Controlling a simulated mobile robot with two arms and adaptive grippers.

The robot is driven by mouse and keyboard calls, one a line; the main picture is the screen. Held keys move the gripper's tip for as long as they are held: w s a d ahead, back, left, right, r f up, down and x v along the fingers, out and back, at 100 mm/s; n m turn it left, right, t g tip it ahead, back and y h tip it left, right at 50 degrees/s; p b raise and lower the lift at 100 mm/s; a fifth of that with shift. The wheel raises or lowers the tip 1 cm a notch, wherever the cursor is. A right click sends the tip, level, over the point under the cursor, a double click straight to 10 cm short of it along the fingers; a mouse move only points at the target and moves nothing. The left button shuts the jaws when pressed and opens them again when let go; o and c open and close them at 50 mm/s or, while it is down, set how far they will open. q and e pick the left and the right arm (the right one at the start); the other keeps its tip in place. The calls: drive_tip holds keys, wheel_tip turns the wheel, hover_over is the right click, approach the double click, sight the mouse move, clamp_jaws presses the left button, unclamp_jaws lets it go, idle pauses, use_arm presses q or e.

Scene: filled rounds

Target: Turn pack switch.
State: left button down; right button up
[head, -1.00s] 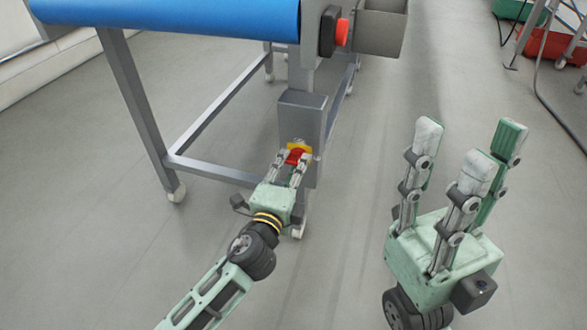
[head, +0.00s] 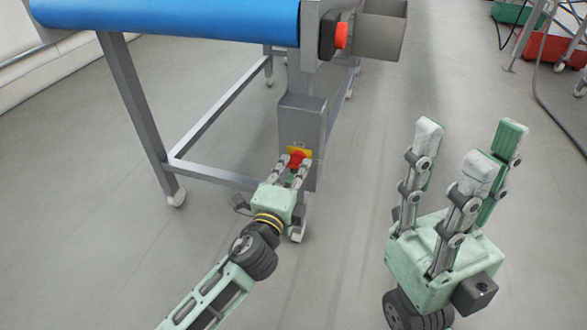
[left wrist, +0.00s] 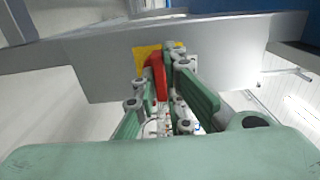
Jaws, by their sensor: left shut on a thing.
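The pack switch is a red handle (head: 298,159) on a yellow plate (head: 306,151), on the front of a grey box under the conveyor. My left gripper (head: 292,167) is shut on the red handle, its fingers on either side of it. In the left wrist view the red handle (left wrist: 158,75) lies between the fingers, tilted a little, with the yellow plate (left wrist: 143,58) behind it; its lower part is partly hidden by the fingers. My right gripper (head: 463,150) is open and empty, fingers pointing up, well to the right of the switch.
The grey switch box (head: 302,120) is fixed to a leg of the conveyor with a blue belt (head: 170,18). A red button (head: 341,34) and a grey bin (head: 382,35) sit above. Red and green crates (head: 548,47) stand far right. Floor between the arms is clear.

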use_arm(q)
drive_tip(key=shift+n+p, duration=0.75)
drive_tip(key=shift+n, duration=2.15)
drive_tip(key=shift+f, duration=0.1)
drive_tip(key=c, duration=1.8)
unclamp_jaws()
drive_tip(key=shift+s, duration=0.15)
drive_tip(key=v, duration=1.1)
drive_tip(key=shift+s+a, duration=0.15)
drive_tip(key=shift+s, duration=0.2)
